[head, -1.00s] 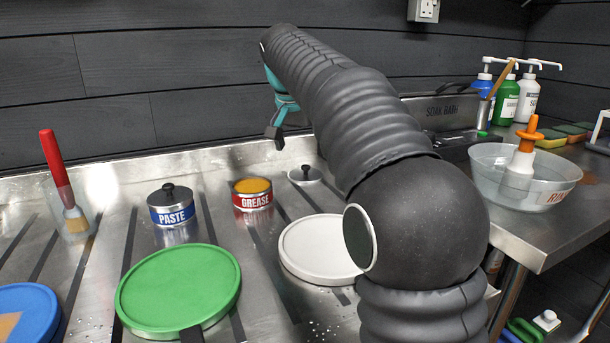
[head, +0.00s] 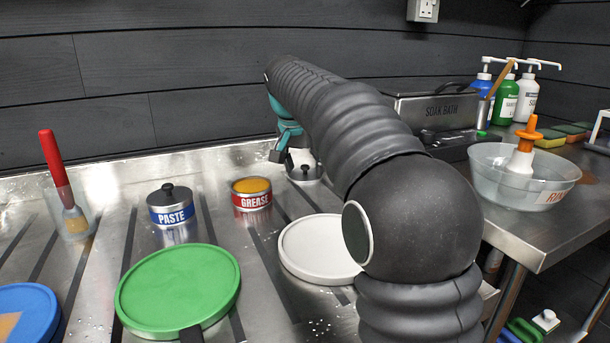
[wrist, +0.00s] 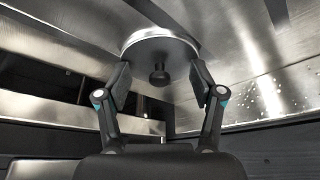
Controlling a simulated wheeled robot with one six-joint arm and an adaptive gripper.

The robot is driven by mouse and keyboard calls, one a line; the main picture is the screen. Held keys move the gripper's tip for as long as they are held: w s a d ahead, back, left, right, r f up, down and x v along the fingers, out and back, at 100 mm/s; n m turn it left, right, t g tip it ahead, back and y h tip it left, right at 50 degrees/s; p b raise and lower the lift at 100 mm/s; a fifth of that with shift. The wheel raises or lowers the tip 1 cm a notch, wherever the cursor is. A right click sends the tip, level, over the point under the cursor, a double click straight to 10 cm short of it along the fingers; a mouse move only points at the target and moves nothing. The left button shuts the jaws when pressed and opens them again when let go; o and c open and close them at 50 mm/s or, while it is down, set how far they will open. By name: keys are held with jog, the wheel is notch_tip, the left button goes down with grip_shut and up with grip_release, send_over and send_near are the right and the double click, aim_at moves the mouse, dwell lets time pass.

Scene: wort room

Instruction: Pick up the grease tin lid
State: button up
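The grease tin lid (head: 303,176), a round metal disc with a black knob, lies on the steel counter right of the open grease tin (head: 252,203), which has a red label and orange contents. My gripper (head: 279,153) is above the lid, pointing down, and partly covers it in the head view. In the wrist view the lid (wrist: 160,48) is ahead of my gripper (wrist: 160,82). The fingers are open and spread to either side of the knob, with nothing held. I cannot tell the exact gap to the lid.
A paste tin (head: 173,206) with its lid on stands to the left. A green round lid (head: 178,287) and a white round lid (head: 318,248) lie in front. A brush holder (head: 70,215) is far left, and a soak bath (head: 440,105) and clear bowl (head: 520,178) are right.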

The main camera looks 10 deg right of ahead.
jog(key=c, duration=0.8)
grip_shut()
jog(key=shift+f, duration=0.15)
